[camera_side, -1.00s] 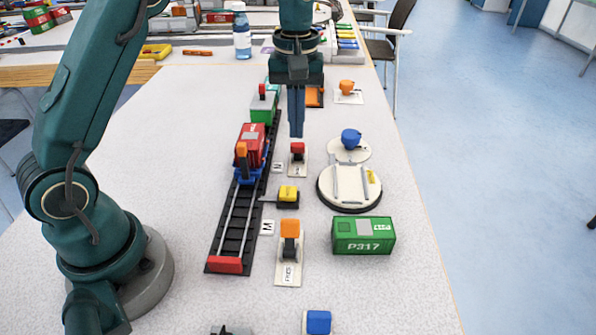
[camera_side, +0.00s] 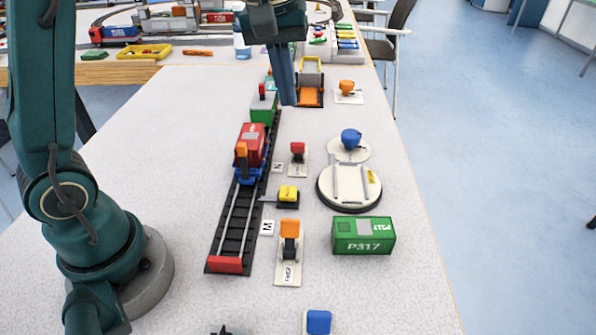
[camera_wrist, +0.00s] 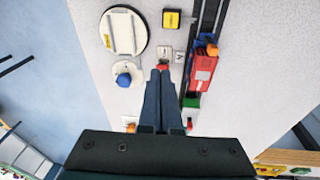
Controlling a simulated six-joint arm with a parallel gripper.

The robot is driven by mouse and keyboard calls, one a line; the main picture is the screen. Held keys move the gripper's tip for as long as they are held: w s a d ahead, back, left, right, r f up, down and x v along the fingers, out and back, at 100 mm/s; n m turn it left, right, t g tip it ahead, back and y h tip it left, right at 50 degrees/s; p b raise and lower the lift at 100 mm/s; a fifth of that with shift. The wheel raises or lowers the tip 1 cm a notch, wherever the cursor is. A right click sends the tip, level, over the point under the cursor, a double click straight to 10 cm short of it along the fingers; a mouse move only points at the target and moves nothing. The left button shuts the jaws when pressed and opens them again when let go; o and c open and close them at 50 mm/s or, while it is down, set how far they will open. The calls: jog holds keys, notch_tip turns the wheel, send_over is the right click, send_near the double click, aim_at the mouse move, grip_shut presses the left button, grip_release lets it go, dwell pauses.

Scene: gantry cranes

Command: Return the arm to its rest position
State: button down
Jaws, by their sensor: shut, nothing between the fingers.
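My gripper (camera_side: 288,90) hangs over the far half of the table, its fingers shut and empty. My arm stands upright at the left of the side view.
A black track (camera_side: 232,232) carries a red container (camera_side: 251,142) and a green wagon (camera_side: 263,106). Right of it are a round turntable (camera_side: 349,188), a green container (camera_side: 363,235), an orange-topped lever (camera_side: 290,229) and a yellow button (camera_side: 288,194). The table's left part is clear.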

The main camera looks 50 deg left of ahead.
jog(key=s+d+r+m+t, duration=0.1)
jog(key=s+r+m+t, duration=0.15)
jog(key=s, duration=0.35)
jog(key=s+f+m+t, duration=0.1)
jog(key=s+f+m, duration=0.4)
jog(key=s, duration=0.4)
jog(key=shift+s+d+f+m, duration=0.3)
jog(key=shift+s+d+m, duration=0.05)
jog(key=shift+d+m, duration=0.1)
